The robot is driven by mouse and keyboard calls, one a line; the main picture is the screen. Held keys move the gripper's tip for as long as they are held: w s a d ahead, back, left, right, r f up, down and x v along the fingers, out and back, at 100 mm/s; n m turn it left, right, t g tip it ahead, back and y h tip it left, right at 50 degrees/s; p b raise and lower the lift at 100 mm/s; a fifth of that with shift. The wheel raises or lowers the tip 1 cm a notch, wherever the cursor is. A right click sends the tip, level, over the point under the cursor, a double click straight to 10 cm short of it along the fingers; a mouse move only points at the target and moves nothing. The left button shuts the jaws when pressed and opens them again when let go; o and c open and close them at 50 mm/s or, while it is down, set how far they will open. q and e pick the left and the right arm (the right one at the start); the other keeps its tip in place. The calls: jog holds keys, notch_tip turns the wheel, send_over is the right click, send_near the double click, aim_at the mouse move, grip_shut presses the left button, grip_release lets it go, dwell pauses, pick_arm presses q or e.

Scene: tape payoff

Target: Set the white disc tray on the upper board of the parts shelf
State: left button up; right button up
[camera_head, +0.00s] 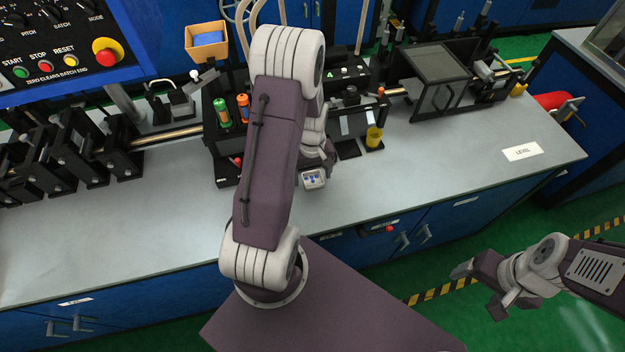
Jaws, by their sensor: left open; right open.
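A small white tray (313,179) with blue round spots, which looks like the disc tray, is at the front of the black shelf unit, near the middle of the bench. The black parts shelf (213,130) carries a green and an orange cylinder on its upper board; my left arm hides its middle and part of its lower board. My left gripper (327,158) is open, close above and behind the white tray, partly hidden by its own wrist; I cannot tell whether it touches the tray. My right gripper (481,290) is open and empty, over the green floor at the lower right, away from the bench.
The grey bench top (450,160) is clear along its front and right. A yellow cup (374,138) stands right of the shelf. A dark framed box (440,80) stands further right. Black clamps (60,160) line the left. A tan bin (207,42) with something blue is behind.

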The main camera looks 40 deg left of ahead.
pick_arm(q)
jog(key=c, duration=1.4)
